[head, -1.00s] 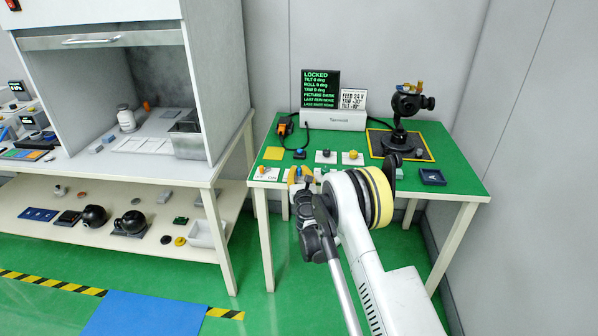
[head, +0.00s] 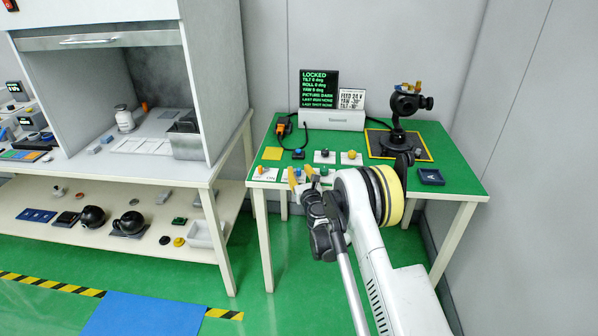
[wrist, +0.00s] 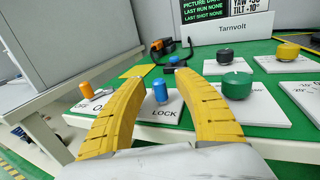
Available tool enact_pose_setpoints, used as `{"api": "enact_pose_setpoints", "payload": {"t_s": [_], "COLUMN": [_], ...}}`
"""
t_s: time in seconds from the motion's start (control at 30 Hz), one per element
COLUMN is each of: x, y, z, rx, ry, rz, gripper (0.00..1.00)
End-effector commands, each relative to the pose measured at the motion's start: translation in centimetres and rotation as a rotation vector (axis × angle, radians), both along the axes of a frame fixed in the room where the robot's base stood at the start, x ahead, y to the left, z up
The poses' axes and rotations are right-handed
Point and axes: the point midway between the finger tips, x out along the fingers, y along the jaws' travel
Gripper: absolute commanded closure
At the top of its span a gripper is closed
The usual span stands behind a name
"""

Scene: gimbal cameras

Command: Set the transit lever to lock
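The blue lever (wrist: 160,90) stands on a white plate marked LOCK (wrist: 165,109) in the wrist view. It appears upright, between and beyond my fingers, with no clear contact. My gripper (wrist: 164,78) is open, its two yellow fingers spread and empty. In the head view, my gripper (head: 301,174) is at the front edge of the green table and partly hides the front row of controls. The display (head: 320,90) behind reads LOCKED, with tilt, roll and yaw lines and PICTURE DARK.
An orange lever (wrist: 86,90) is left of the blue one; a green knob (wrist: 237,85) is close to the right finger. Black (wrist: 225,56) and yellow (wrist: 288,51) knobs stand behind. The black camera gimbal (head: 402,115) and a blue tray (head: 431,176) are at the table's right.

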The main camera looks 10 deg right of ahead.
Motion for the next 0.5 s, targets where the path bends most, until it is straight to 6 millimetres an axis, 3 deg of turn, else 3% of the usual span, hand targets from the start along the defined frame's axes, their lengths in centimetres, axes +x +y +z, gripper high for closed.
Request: {"api": "enact_pose_setpoints", "payload": {"t_s": [0.3,0.5], "x": [-4.9,-7.1], "y": [-0.2,-0.2], "z": [0.1,0.0], "rx": [0.000,0.000], "ry": [0.000,0.000], "rz": [0.000,-0.001], "gripper": [0.62,0.62]}}
